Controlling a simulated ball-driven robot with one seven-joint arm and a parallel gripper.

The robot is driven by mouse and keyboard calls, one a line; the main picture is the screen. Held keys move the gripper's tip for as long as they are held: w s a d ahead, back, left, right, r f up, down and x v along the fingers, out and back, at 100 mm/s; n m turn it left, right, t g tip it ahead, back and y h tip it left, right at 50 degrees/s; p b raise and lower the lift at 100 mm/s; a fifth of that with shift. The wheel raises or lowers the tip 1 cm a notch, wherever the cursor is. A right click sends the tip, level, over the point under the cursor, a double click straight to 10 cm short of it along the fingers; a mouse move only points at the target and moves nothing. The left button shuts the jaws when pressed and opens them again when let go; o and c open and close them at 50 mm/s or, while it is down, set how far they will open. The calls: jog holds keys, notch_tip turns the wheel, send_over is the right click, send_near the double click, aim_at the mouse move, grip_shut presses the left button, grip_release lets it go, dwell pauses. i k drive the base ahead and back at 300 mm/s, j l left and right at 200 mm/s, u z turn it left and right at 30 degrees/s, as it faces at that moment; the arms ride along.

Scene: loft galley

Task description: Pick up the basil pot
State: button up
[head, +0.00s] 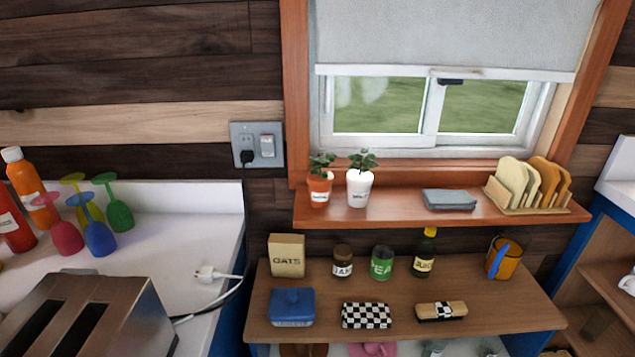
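Two small potted plants stand upright side by side at the left end of the wooden window shelf (400,208). One is a terracotta pot (319,189) with a pale label and green leaves. The other is a slightly larger white pot (359,187) with darker leaves, just to its right. Both labels are too small to read surely, so I cannot tell which is the basil pot. My gripper is not in view.
On the window shelf lie a folded grey cloth (449,200) and a rack of boards (528,187). The lower shelf (400,275) holds a box, jars, a bottle and a mug.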

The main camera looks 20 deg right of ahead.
aim_at(320, 181)
jog(key=u, duration=0.5)
jog(key=i+l+u, duration=0.15)
jog(key=l+u, duration=0.2)
jog(key=l, duration=0.3)
jog(key=i+l+u, duration=0.1)
jog(key=l+u, duration=0.25)
jog(key=l, duration=0.35)
